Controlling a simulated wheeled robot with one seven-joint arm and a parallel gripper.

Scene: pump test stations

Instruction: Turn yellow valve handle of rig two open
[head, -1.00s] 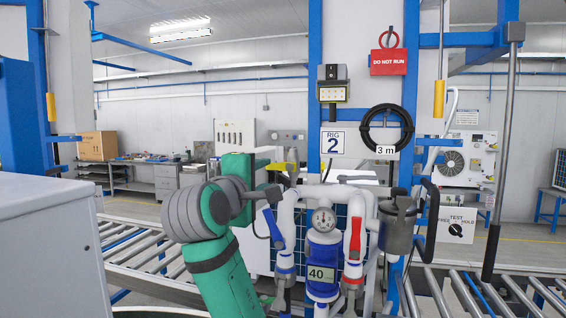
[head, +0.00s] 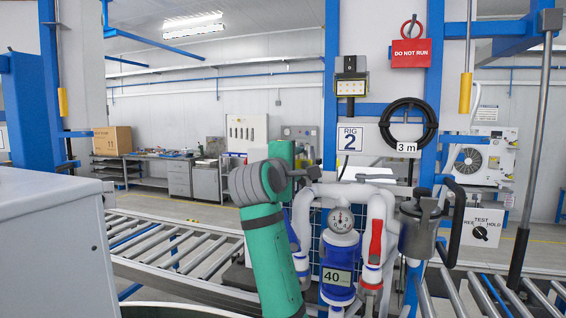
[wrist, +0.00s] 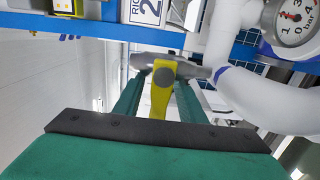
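The yellow valve handle (wrist: 161,92) is in the wrist view, on a grey valve stem in front of the rig's pipes. My gripper (wrist: 160,98) has its green fingers on either side of the handle, apart from each other. I cannot tell whether either finger touches it. In the head view my green gripper (head: 281,152) is at the left side of rig two's white pipework and hides the yellow handle. The rig two sign (head: 350,139) hangs above; part of it also shows in the wrist view (wrist: 146,10).
A blue handle (head: 292,232) and a red handle (head: 376,240) sit on neighbouring pipes. A round gauge (head: 341,219) and a grey canister (head: 419,231) are close by. Roller conveyors (head: 170,244) run on both sides. A "do not run" tag (head: 411,53) hangs above.

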